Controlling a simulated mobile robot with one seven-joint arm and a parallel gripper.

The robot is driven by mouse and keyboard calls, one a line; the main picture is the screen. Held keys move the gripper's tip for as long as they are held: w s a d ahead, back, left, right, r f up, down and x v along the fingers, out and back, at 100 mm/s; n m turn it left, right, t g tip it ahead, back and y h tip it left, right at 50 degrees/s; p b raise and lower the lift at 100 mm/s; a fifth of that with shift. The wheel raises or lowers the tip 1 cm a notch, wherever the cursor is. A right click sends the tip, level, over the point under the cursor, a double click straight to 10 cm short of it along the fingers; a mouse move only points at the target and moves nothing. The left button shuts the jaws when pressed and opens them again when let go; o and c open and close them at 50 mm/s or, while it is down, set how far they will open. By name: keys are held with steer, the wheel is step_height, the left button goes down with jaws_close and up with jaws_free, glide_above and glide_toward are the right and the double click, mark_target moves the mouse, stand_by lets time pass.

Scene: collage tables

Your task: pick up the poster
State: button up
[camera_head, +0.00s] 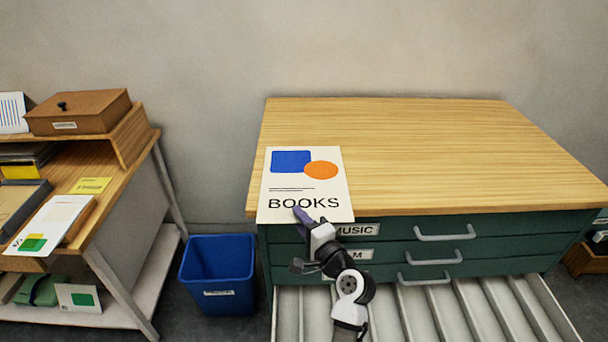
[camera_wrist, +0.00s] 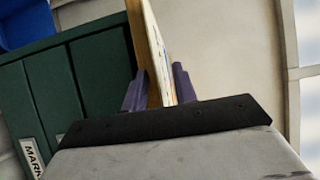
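The poster (camera_head: 300,182) is a cream sheet marked BOOKS, with a blue rectangle and an orange circle. It lies flat on the wooden cabinet top (camera_head: 430,145), its lower edge at the front left edge. My gripper (camera_head: 300,213) reaches in from the front, one purple finger showing over the poster's lower edge. In the wrist view the two purple fingers (camera_wrist: 158,88) stand apart, with the poster (camera_wrist: 160,60) edge-on between them and a strip of wood beside it. The gripper looks open around the edge; contact cannot be told. The lower finger is hidden in the head view.
The green cabinet has closed drawers with grey handles (camera_head: 445,232) and an open divided drawer (camera_head: 450,305) below my arm. A blue bin (camera_head: 219,274) stands to the left. Farther left is a desk with a brown box (camera_head: 79,110) and papers. The cabinet top right of the poster is clear.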

steer(key=shift+w+a, duration=0.1)
steer(key=shift+w, duration=0.1)
jaws_close()
